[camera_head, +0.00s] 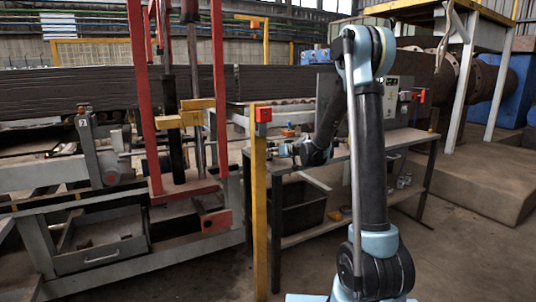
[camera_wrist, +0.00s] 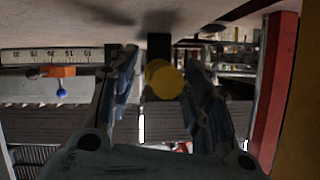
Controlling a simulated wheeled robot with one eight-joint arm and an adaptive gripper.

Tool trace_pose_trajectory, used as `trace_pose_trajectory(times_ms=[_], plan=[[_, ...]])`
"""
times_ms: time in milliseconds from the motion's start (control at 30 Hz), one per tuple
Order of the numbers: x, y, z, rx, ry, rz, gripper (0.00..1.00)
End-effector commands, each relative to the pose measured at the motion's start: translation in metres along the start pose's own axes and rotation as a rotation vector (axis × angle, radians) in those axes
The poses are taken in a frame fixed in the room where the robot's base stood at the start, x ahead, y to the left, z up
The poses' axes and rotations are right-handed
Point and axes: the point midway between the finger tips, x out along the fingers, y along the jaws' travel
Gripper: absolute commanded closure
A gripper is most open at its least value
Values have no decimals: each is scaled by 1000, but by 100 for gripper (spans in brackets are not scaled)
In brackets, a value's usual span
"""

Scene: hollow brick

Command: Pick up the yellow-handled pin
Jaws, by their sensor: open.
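The yellow-handled pin shows in the wrist view as a round yellow handle (camera_wrist: 164,81) with a dark upright part behind it. The handle appears between the two fingers of my gripper (camera_wrist: 163,88). The fingers are open, one on each side, and a gap shows between each finger and the handle. I cannot tell how deep the handle lies between the fingers. In the head view my gripper (camera_head: 285,150) is small, over the workbench beside the yellow post. I cannot make out the pin there.
The workbench (camera_head: 405,138) carries a small orange item with a blue ball (camera_wrist: 60,80), left of my gripper in the wrist view. A ruler strip (camera_wrist: 50,55) lies near it. A yellow post (camera_head: 259,210) with a red box (camera_head: 263,114) stands close by. A red frame (camera_head: 220,90) stands left.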

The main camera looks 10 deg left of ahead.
Motion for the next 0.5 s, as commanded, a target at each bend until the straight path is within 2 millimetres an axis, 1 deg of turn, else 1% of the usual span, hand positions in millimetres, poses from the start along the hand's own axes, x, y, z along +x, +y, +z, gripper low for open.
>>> trace_pose_trajectory(times_ms=[67,267,300,367,400,433,467,500], plan=[[4,0,0,-1,0,-1,55],[4,0,0,-1,0,0,55],[4,0,0,-1,0,0,64],[4,0,0,-1,0,0,78],[4,0,0,-1,0,0,87],[4,0,0,-1,0,0,94],[4,0,0,-1,0,0,100],[4,0,0,-1,0,0,100]])
